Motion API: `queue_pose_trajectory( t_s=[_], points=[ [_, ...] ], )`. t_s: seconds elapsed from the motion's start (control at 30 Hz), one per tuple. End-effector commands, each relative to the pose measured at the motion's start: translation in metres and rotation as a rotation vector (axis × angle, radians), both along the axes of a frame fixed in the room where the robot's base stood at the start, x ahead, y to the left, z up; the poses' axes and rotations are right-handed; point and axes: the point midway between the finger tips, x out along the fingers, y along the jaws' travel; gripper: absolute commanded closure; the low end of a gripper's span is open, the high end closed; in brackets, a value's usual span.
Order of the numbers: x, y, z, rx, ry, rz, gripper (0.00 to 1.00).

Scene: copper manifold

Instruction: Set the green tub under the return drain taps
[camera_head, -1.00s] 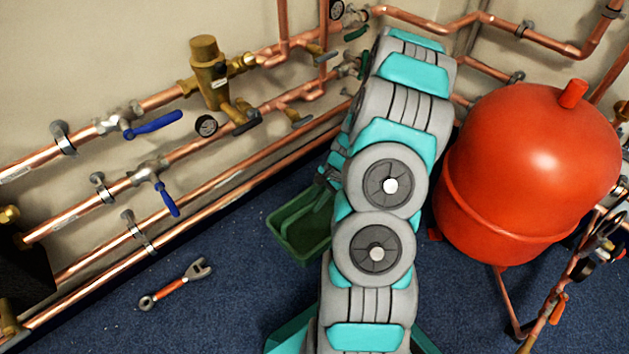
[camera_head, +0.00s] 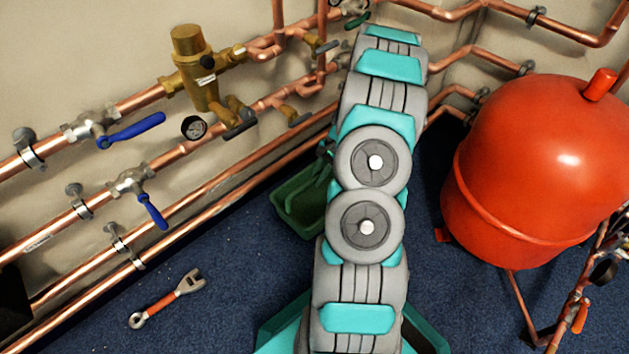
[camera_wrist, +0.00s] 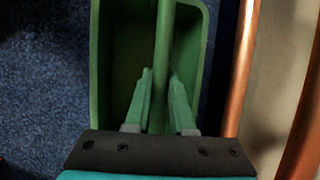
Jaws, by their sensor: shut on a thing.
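The green tub (camera_head: 289,217) is by the lowest copper pipes at the wall, left of my arm, which hides part of it. In the wrist view the tub (camera_wrist: 118,62) is seen from above, with a green bar-like handle (camera_wrist: 164,45) across its opening. My gripper (camera_wrist: 162,85) is shut on that handle, one finger on each side. In the head view the gripper (camera_head: 325,160) is mostly hidden behind my arm. I cannot tell whether the tub touches the floor. Small brass taps (camera_head: 291,114) with dark levers sit on the pipes above and beyond the tub.
Copper pipes (camera_head: 200,193) run along the wall close to the tub; one also shows right of it in the wrist view (camera_wrist: 238,75). A red tank (camera_head: 535,170) stands right of my arm. A wrench (camera_head: 166,299) lies on the blue carpet. Carpet between wrench and tub is clear.

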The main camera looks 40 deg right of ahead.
Motion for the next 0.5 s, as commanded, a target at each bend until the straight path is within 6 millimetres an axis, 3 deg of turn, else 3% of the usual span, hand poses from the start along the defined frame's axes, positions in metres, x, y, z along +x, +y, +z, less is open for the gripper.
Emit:
queue_pose_trajectory(
  t_s=[0.03,0.37,0.4,0.5],
  points=[
    [-0.0001,-0.0021,-0.0078,-0.001,0.0,-0.002,1.0],
    [-0.0002,-0.0017,-0.0075,0.001,0.001,-0.002,1.0],
    [-0.0003,-0.0018,-0.0078,0.001,0.001,-0.002,0.75],
    [-0.0004,-0.0016,-0.0077,0.001,0.0,-0.001,0.63]
  ],
)
